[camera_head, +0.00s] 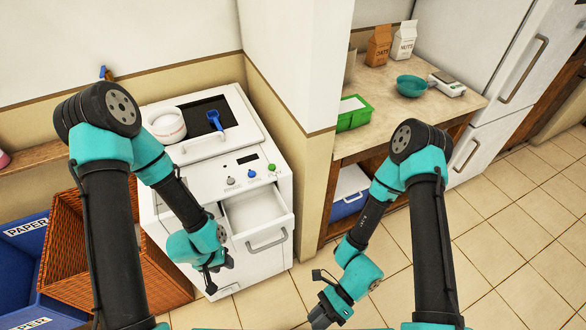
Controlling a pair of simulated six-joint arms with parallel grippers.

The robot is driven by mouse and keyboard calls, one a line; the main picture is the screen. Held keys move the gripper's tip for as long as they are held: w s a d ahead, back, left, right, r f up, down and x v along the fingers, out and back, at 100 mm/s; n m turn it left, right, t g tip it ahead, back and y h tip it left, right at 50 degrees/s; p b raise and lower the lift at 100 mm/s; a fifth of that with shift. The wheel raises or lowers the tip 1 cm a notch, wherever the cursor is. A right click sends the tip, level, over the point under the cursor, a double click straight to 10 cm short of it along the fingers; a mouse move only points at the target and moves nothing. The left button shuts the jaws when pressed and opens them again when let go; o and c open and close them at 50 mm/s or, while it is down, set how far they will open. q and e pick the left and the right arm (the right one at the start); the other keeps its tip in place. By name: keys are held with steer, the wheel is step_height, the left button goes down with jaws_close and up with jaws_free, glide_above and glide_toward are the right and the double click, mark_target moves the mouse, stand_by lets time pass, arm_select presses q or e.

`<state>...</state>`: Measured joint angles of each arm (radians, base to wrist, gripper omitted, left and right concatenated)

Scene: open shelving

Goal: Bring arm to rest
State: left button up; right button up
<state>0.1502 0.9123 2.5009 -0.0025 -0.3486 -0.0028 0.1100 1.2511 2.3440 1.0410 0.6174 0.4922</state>
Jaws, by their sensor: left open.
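My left arm comes in from the left, bends at the top and reaches down to the front of a white machine (189,231). My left gripper (213,283) hangs in front of the machine's left lower front, open, with nothing seen between its fingers. My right arm bends at the upper right and folds back down. My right gripper (318,318) is low over the tiled floor at the bottom edge, and its fingers are too small and cut off to read. An open drawer (262,210) of the machine stands to the right of my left gripper.
A white round container (166,124) and a blue scoop (215,121) rest on the machine. A wicker basket (70,240) and a blue paper bin (22,262) stand at left. A wooden counter (440,115) holds a green crate (353,121) and a teal bowl (411,87). Tiled floor is free at right.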

arm_select(q)
steer(key=shift+w+d, duration=0.25)
steer(key=shift+d, duration=0.05)
arm_select(e)
steer(key=w+d+f+n+t+h, duration=0.2)
steer(key=w+d+n+t+h, duration=0.5)
steer(key=w+d+n, duration=0.9)
steer(key=shift+d+f+n+t, duration=0.2)
steer(key=shift+n+t, duration=0.2)
steer(key=shift+t, duration=0.7)
